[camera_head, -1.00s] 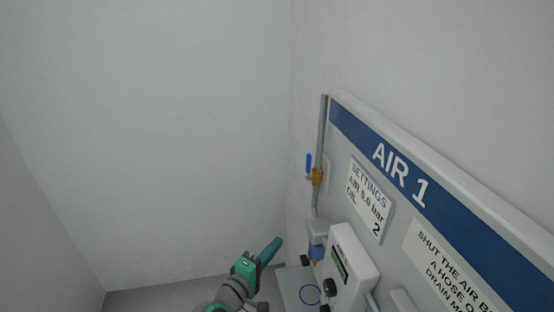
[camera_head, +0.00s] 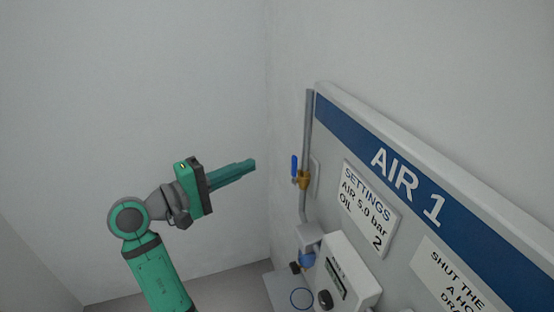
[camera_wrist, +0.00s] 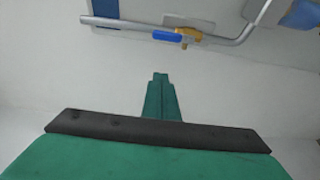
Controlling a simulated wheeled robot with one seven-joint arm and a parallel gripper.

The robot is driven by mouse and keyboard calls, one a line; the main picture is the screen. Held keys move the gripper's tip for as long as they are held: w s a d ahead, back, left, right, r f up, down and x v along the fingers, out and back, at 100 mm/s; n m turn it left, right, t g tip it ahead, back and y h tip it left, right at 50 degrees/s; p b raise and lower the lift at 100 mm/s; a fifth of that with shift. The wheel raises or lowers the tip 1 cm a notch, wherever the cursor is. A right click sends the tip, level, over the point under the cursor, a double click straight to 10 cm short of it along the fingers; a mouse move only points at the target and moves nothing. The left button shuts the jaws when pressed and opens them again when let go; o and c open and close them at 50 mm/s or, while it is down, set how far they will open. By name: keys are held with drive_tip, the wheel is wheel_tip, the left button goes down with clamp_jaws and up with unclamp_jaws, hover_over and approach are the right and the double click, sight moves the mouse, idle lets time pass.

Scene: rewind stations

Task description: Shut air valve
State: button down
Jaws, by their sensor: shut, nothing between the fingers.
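The air valve (camera_head: 304,180) is a brass body on a grey pipe at the left edge of the AIR 1 board. Its blue lever (camera_head: 294,167) points up, along the pipe. In the wrist view the brass valve (camera_wrist: 187,35) and blue lever (camera_wrist: 167,37) show at the top, with the lever lying along the pipe. My gripper (camera_head: 252,165) is shut and empty, left of the lever and apart from it. In the wrist view my gripper (camera_wrist: 160,77) points at the pipe with a gap between.
The AIR 1 board (camera_head: 330,150) carries a settings label (camera_head: 366,208). Below the valve are a blue-bowled unit (camera_head: 307,258), a grey box with a display and dark knob (camera_head: 338,275), and a shelf (camera_head: 279,291). Room left of the valve is free.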

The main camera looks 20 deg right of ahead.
sight(294, 171)
drive_tip(key=d, duration=0.9)
drive_tip(key=shift+s, duration=0.25)
idle(0.4)
drive_tip(key=shift+d, duration=0.1)
